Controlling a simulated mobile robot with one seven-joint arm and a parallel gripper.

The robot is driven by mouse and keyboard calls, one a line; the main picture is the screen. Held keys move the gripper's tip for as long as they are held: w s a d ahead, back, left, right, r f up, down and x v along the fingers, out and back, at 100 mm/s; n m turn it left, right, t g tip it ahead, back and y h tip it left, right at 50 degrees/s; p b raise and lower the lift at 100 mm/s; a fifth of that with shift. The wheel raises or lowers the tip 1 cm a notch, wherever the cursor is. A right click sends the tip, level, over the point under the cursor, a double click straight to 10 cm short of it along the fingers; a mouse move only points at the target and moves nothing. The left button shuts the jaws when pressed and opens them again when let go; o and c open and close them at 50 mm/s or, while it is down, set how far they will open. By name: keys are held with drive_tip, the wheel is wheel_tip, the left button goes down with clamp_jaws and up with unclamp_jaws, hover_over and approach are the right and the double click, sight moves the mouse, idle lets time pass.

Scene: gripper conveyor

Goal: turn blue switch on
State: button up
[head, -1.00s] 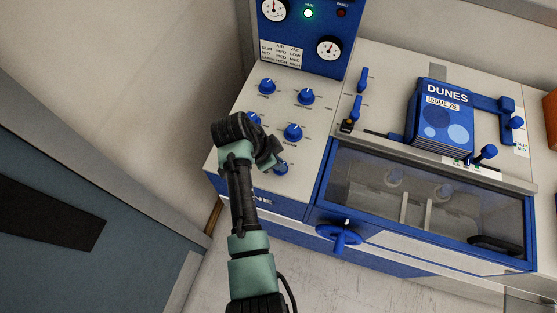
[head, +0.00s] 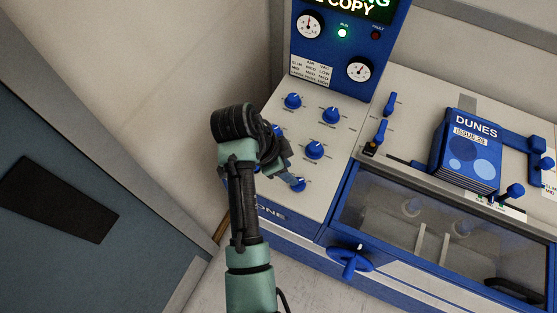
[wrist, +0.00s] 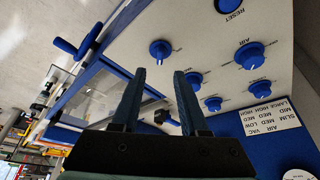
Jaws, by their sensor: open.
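Several blue knobs stand on the pale sloping panel, among them one at the upper left (head: 292,101), one at the upper right (head: 330,115) and one in the middle (head: 314,149). Two blue levers, a far one (head: 390,103) and a near one (head: 381,130), stand to the right. I cannot tell which is the blue switch. My gripper (wrist: 160,72) is open and empty, its two dark fingers apart above the panel. In the wrist view a blue knob (wrist: 160,49) shows just beyond the fingertips, apart from them. In the head view my wrist hides part of the left knobs.
A blue DUNES magazine stack (head: 468,150) sits right of the levers. A clear-windowed blue cover (head: 405,215) and a blue handwheel (head: 350,259) are in front. A blue gauge panel (head: 340,50) with a lit green lamp rises behind. A wall is close on the left.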

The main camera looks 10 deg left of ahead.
drive_tip(key=v, duration=0.6)
drive_tip(key=shift+b, duration=0.4)
drive_tip(key=shift+a, duration=0.1)
